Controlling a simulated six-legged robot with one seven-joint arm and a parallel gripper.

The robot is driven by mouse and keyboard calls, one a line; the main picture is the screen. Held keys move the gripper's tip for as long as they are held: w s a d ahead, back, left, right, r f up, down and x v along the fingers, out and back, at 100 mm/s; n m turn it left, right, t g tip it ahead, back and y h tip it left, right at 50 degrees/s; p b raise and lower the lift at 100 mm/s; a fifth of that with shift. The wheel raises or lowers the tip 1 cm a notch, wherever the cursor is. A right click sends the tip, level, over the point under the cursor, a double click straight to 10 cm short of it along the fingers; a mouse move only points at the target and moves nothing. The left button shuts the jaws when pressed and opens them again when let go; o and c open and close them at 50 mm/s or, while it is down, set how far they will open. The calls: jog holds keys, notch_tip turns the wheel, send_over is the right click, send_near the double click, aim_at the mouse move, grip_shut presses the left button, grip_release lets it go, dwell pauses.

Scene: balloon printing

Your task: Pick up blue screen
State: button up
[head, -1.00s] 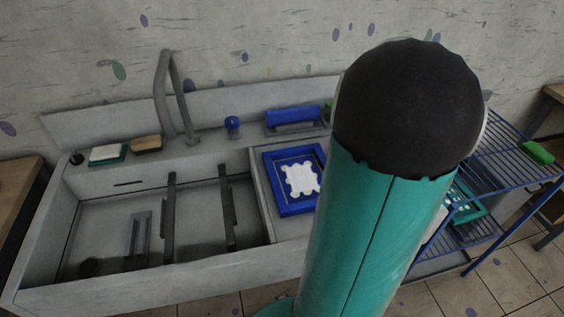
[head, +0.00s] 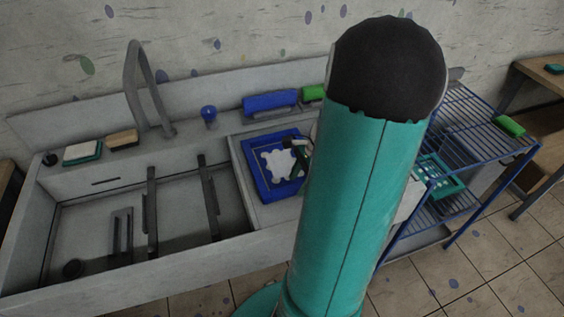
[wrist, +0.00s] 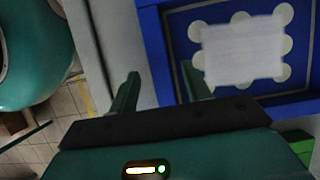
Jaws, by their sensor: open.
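The blue screen (head: 250,178) lies flat on the right-hand part of the sink counter, a blue frame around a white scalloped patch. It also shows in the wrist view (wrist: 153,48), with its near side edge running between my gripper's fingers. My gripper (wrist: 165,88) is open and empty. One finger is outside the frame over the grey counter and the other is over the inside of the frame. I cannot tell how high the fingers are above it. In the head view my gripper (head: 297,158) shows partly over the screen's right side, with the rest hidden behind my arm.
A grey sink basin (head: 100,235) with dark rails lies left of the screen. A tall faucet (head: 137,85), a blue-capped item (head: 209,115), a blue block (head: 270,103) and a green item (head: 313,93) stand behind. A blue wire rack (head: 475,125) stands at right.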

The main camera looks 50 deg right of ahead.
jog(key=shift+w+a+f, duration=0.1)
jog(key=shift+a+f, duration=0.1)
jog(key=shift+f, duration=0.35)
grip_shut()
jog(key=shift+r, duration=0.1)
